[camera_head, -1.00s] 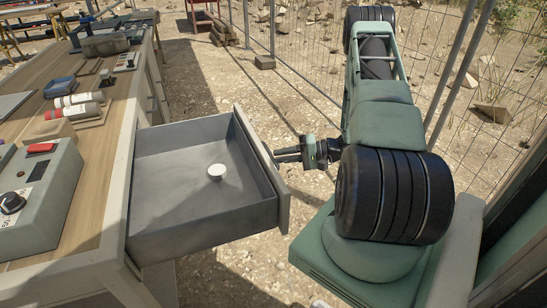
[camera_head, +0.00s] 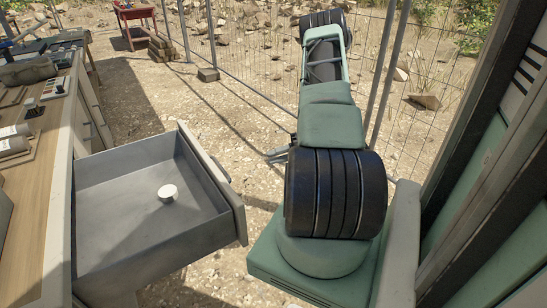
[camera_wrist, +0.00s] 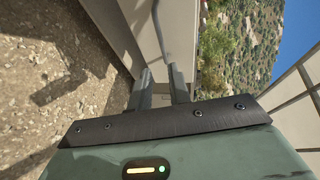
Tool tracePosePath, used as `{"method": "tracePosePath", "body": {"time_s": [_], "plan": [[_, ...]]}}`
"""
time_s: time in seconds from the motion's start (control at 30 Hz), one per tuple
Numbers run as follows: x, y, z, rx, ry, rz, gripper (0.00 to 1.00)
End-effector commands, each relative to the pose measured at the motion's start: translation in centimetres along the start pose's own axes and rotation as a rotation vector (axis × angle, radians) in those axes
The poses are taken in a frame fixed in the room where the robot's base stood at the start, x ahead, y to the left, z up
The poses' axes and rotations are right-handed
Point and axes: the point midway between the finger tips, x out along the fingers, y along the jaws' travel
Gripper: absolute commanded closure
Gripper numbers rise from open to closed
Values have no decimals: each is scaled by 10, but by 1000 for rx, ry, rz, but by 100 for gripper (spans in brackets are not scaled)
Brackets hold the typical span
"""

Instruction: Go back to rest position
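My arm is folded upright at the right of the drawer in the head view, and my gripper is mostly hidden behind it there. In the wrist view my gripper (camera_wrist: 161,88) shows two fingers with a gap between them and nothing held. The grey drawer (camera_head: 97,232) stands pulled out from the workbench (camera_head: 38,245). A small white round object (camera_head: 168,192) lies on the drawer's floor. The drawer's front panel (camera_head: 222,190) is apart from my arm.
A wire fence (camera_head: 250,65) runs behind my arm. A dark-framed green structure (camera_head: 485,170) stands close on the right. Stacked blocks (camera_head: 163,48) and a red stand (camera_head: 136,22) are at the back. Gravelly ground lies open between bench and fence.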

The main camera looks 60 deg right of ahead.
Motion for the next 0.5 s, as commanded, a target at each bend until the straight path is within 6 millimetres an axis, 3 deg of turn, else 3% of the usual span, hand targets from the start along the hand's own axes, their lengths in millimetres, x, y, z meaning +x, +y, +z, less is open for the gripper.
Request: {"method": "tracePosePath", "body": {"time_s": [0.4,0.5], "plan": [[1,0,0,-2,0,1,81],[15,-9,-11,-52,5,30,81]]}}
